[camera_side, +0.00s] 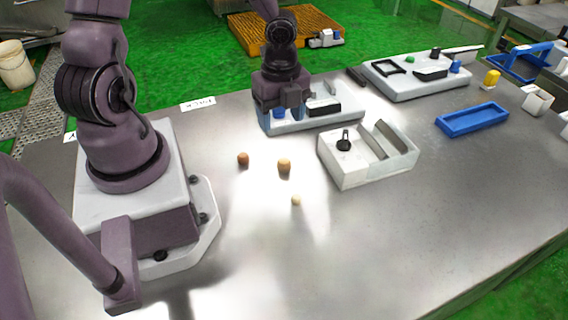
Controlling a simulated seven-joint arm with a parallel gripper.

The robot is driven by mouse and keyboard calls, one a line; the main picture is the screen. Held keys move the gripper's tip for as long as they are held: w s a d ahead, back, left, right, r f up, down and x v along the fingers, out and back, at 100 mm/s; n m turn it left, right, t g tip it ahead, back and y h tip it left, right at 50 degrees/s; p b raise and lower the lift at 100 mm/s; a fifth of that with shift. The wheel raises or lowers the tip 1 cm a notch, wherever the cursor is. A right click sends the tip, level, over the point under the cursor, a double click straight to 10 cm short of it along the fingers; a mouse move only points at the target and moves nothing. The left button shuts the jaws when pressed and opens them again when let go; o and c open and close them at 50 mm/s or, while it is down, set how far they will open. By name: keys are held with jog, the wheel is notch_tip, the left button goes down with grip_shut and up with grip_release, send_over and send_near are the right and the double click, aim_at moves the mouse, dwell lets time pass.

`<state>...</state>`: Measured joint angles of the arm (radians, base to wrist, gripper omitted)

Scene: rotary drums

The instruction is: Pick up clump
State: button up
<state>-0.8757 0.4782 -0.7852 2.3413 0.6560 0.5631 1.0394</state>
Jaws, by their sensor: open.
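Three small rounded lumps lie apart on the steel table, and I cannot tell which is the clump. One is a reddish-brown lump (243,159), one a larger tan lump (284,166), and one a small pale lump (296,200) closer to the camera. My gripper (282,106) points down, open, beyond the lumps and in front of a white-and-blue fixture. It is apart from all three lumps. Its fingertips are small and partly blend with the fixture behind.
The white-and-blue fixture (343,116) stands behind my gripper. A white box with compartments and a black knob (352,173) stands right of the lumps. A blue tray (472,120) and white fixture plate (405,88) lie farther right. The table's front middle is clear.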

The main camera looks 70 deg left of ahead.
jog(key=m, duration=0.1)
send_over(284, 160)
notch_tip(284, 160, down, 8)
jog(key=shift+s+a+r, duration=0.1)
jog(key=shift+s+r, duration=0.05)
jog(key=shift+r, duration=0.05)
jog(key=shift+w+f, duration=0.2)
jog(key=shift+f, duration=2.5)
jog(key=c, duration=1)
jog(key=shift+c, duration=0.2)
jog(key=shift+r, duration=0.1)
